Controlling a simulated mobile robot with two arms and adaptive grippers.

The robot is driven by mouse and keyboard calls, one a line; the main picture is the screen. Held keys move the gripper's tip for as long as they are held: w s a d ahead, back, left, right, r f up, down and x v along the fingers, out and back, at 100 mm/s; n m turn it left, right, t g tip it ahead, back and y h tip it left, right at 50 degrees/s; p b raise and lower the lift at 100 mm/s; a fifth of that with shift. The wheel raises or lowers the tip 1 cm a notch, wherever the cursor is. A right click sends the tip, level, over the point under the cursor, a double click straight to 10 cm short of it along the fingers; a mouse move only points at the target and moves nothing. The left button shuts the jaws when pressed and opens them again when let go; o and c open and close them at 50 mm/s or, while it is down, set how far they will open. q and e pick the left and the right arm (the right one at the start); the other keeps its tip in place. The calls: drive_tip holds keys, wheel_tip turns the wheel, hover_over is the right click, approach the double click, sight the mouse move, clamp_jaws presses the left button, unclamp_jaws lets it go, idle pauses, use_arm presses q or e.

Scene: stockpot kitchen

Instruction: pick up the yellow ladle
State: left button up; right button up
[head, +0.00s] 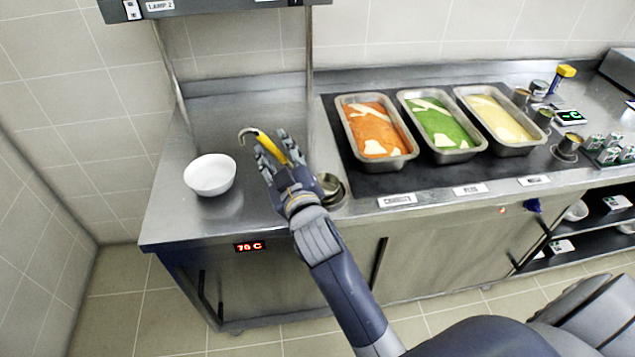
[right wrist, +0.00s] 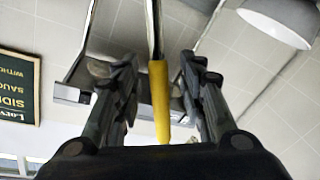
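The yellow ladle (head: 267,145) is in the head view, above the left part of the steel counter, with a curved metal end at its upper left. My right gripper (head: 273,153) is around its yellow handle, with a finger on each side. In the right wrist view the yellow handle (right wrist: 159,100) lies between the two fingers (right wrist: 160,88), with a visible gap on both sides. The right gripper is open. Its palm and fingers hide the lower end of the ladle in the head view. My left gripper is not in view.
A white bowl (head: 210,174) stands left of the gripper. A small metal pot (head: 331,188) is just behind my right wrist. Food trays, orange (head: 377,131), green (head: 441,125) and yellow (head: 496,119), sit to the right. Lamp posts (head: 309,70) rise behind the gripper.

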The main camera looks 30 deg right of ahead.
drive_tip(key=shift+c, duration=0.6)
clamp_jaws()
drive_tip(key=shift+r, duration=0.2)
